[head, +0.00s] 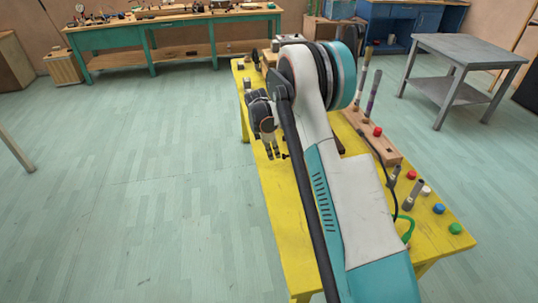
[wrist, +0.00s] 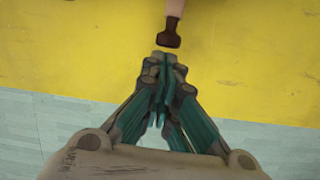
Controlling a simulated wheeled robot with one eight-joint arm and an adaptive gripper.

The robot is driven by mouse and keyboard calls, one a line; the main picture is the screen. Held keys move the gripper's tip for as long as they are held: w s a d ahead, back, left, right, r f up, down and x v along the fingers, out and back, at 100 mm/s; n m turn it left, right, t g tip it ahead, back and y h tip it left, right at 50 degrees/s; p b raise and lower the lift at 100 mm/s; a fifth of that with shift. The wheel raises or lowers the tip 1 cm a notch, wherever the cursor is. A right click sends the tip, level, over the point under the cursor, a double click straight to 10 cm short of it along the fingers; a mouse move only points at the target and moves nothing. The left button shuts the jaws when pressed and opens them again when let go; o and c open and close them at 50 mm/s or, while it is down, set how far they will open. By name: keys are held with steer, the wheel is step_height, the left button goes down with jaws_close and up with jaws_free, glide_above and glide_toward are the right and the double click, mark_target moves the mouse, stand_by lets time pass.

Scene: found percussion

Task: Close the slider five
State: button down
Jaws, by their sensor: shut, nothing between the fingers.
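My gripper (head: 272,150) is at the left edge of the yellow table (head: 277,220), pointing down. In the wrist view my gripper (wrist: 163,60) has its fingers together, with nothing held. A dark brown handle with a wide flat end (wrist: 171,36) lies just beyond the fingertips. It sticks out from a pale wooden piece at the top edge of the wrist view. A narrow gap seems to show between handle and fingertips. I cannot tell whether this handle is slider five; no label shows. My arm hides much of the table's middle in the head view.
A wooden block (head: 388,151) with a red button and upright sticks stands on the table's right side. Several coloured buttons, including a blue one (head: 438,209), and a green cable (head: 409,228) are at the near right. The floor left of the table is clear.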

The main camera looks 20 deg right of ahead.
mark_target(284, 154)
steer(key=shift+s+d, duration=0.2)
steer(key=shift+d, duration=0.75)
steer(key=shift+s+d, duration=0.15)
steer(key=shift+d, duration=0.75)
steer(key=shift+w+a, duration=0.1)
steer(key=shift+a, duration=0.4)
steer(key=a, duration=0.3)
steer(key=shift+w+a+r, duration=0.1)
steer(key=shift+w, duration=0.25)
steer(key=p+v, duration=0.3)
steer(key=v, duration=0.7)
